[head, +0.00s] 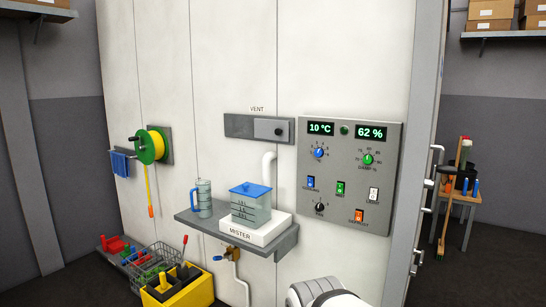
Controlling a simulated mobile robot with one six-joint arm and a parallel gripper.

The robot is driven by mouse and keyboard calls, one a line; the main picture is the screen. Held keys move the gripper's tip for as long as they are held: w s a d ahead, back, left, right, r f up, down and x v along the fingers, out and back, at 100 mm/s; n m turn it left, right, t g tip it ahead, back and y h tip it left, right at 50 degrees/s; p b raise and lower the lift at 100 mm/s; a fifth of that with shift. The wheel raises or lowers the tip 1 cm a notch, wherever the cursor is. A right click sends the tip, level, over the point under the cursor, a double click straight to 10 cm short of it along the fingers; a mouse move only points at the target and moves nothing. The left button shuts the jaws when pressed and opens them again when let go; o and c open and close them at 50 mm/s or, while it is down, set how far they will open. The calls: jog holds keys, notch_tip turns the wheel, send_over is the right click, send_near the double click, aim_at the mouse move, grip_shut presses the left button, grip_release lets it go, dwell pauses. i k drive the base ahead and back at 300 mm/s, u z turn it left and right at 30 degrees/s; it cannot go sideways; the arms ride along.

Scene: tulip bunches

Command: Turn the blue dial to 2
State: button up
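The blue dial (318,153) is a small round knob on the upper left of the grey control panel (384,222). Small marks ring it, too small to read surely, and I cannot tell where its pointer stands. The green-lit display (320,129) above it reads 10 °C. My gripper is not in view. A white and grey part at the bottom edge appears to be my own arm, well below the panel.
A green dial (368,159), a black dial (320,208) and several coloured switches share the panel. Left of it, a shelf (285,243) holds the mister with a blue-lidded tank (250,205). A pipe rises beside the panel. The space before the blue dial looks clear.

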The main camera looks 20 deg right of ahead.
aim_at(318, 152)
jog(key=u, duration=0.05)
jog(key=i, duration=1)
jog(key=z, duration=0.05)
